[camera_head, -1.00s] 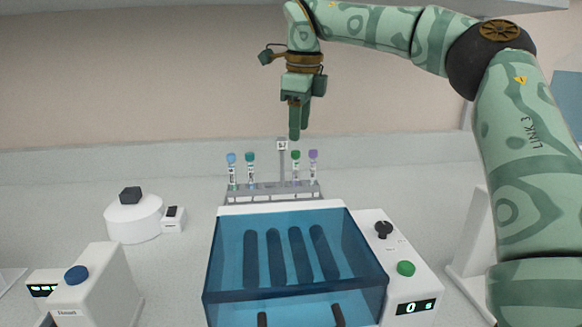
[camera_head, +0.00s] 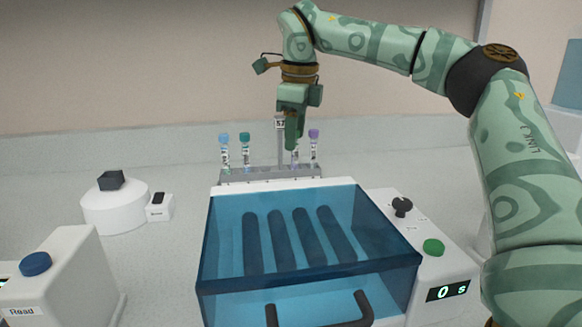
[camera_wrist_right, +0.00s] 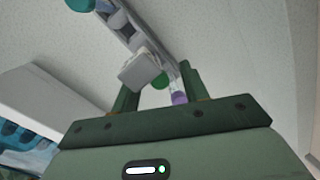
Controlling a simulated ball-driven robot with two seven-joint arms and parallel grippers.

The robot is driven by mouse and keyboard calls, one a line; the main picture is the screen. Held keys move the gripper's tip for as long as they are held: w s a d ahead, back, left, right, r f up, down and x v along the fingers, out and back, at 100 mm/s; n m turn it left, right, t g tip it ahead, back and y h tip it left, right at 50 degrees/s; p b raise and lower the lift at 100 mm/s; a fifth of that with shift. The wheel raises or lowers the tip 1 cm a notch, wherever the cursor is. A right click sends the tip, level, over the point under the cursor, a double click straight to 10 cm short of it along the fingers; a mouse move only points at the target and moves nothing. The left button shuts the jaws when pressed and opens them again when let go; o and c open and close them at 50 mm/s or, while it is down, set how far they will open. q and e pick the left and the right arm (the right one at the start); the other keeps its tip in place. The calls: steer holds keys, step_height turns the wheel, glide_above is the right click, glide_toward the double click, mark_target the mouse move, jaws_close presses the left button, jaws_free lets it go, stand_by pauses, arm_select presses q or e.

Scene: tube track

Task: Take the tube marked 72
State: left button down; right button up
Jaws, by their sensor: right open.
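Several capped tubes stand upright in a grey rack (camera_head: 262,174): a blue-capped tube (camera_head: 224,151), a teal-capped tube (camera_head: 245,150), a green-capped tube (camera_head: 296,157) mostly hidden by my gripper, and a purple-capped tube (camera_head: 314,146). The number markings are too small to read, so I cannot tell which is 72. My right gripper (camera_head: 292,146) is open, pointing down at the green-capped tube. In the right wrist view the green cap (camera_wrist_right: 160,81) shows between the fingers, with the purple cap (camera_wrist_right: 179,97) close by the right finger. My left gripper is not in view.
A sign post (camera_head: 280,124) rises from the rack beside my gripper. A machine with a blue transparent lid (camera_head: 300,235) stands in front. A round white device (camera_head: 112,205) and a white box with a blue button (camera_head: 36,264) stand at left. Counter right of the rack looks clear.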

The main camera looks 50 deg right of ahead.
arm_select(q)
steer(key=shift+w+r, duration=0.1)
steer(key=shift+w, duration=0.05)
arm_select(e)
steer(key=c, duration=0.9)
steer(key=shift+r, duration=0.1)
